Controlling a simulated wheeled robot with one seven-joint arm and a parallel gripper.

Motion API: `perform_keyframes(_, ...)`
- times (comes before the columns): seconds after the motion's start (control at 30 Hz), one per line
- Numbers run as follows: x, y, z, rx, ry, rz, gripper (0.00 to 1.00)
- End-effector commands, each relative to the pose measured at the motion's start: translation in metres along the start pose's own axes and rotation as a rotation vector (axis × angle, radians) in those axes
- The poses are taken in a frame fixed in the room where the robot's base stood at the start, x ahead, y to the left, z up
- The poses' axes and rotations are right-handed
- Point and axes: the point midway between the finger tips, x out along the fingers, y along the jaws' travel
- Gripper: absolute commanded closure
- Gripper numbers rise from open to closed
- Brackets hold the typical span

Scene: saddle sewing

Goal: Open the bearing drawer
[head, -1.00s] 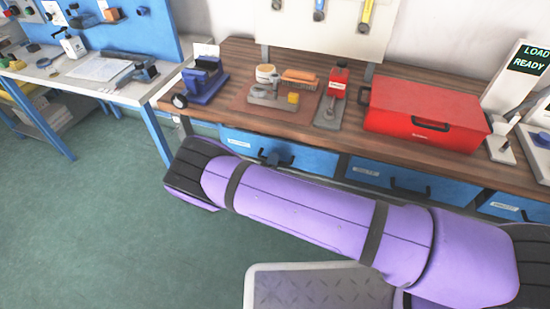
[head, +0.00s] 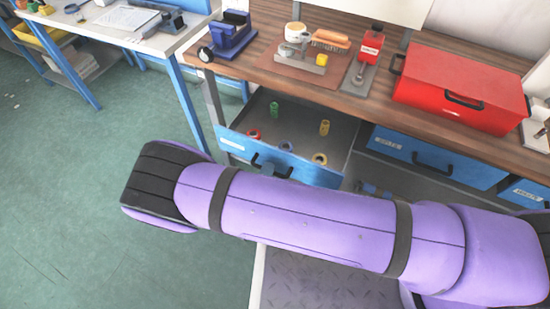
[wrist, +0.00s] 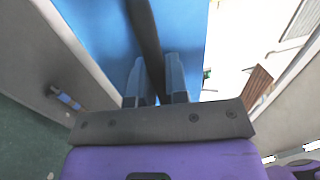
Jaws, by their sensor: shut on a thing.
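The left blue drawer (head: 318,173) under the wooden bench is pulled out, with its inside showing in the head view. It has a white label, too small to read surely, and a dark handle (head: 283,170). My gripper (head: 267,168) is at this handle, mostly hidden behind my purple arm. In the wrist view my gripper's two blue-grey fingers (wrist: 158,88) are shut on the dark handle bar (wrist: 147,45) in front of the blue drawer face. Inside the drawer are a green piece (head: 273,109), a yellow piece (head: 324,128) and several coloured rings (head: 286,146).
Another blue drawer (head: 435,158) to the right is shut. Green floor (head: 80,190) is clear at left.

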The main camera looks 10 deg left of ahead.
Motion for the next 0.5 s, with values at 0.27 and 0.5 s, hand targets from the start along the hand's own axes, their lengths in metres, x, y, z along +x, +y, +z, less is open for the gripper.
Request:
perform_keyframes(0.27, -0.0136, -0.0016, -0.0007, -0.002, 0.001, 0.003, 1.0)
perform_keyframes(0.5, -0.014, -0.0016, -0.0007, -0.002, 0.001, 0.003, 1.0)
